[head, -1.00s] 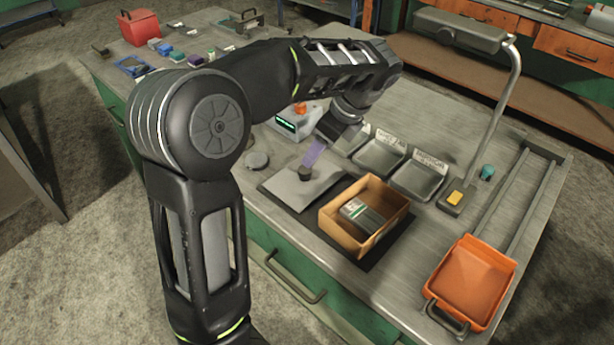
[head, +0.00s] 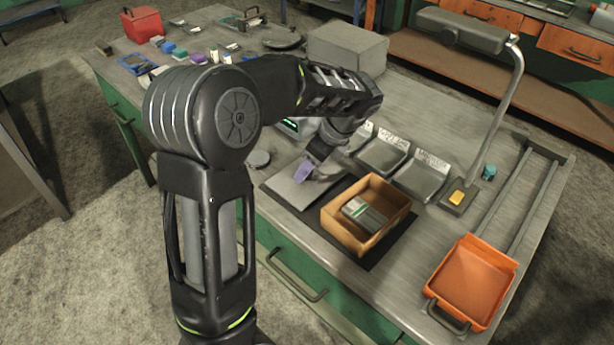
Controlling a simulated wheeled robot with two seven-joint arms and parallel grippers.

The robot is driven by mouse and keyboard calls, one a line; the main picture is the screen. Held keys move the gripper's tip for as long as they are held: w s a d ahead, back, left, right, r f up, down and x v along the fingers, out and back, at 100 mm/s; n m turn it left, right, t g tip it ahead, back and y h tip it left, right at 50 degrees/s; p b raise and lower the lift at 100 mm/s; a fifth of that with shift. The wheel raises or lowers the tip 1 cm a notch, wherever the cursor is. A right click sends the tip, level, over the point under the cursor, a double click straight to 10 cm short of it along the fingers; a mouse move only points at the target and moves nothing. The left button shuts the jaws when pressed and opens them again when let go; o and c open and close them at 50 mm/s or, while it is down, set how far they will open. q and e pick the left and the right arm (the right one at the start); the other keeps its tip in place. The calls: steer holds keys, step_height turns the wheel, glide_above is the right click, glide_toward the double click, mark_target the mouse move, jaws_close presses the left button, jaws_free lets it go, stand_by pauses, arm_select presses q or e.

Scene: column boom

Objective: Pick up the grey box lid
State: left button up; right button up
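The grey box lid (head: 288,195) is a flat grey plate lying on the workbench, left of an open cardboard box (head: 335,232). My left gripper (head: 312,170) is low over the middle of the lid, pointing down, with a purple finger pad showing. It covers the lid's dark knob, so I cannot tell whether the fingers are around it, touching it, or open or shut. The lid looks flat on the bench. My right gripper is not in view.
The cardboard box holds a grey and green packet (head: 364,213). Grey trays (head: 421,178) stand behind it. An orange tray (head: 470,282) is at the right, near a lamp (head: 505,95). A large grey box (head: 347,50) stands at the back.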

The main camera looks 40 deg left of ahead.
arm_select(q)
steer(key=shift+a+f, duration=0.1)
steer(key=shift+f, duration=0.2)
stand_by(0.4)
jaws_close()
stand_by(0.4)
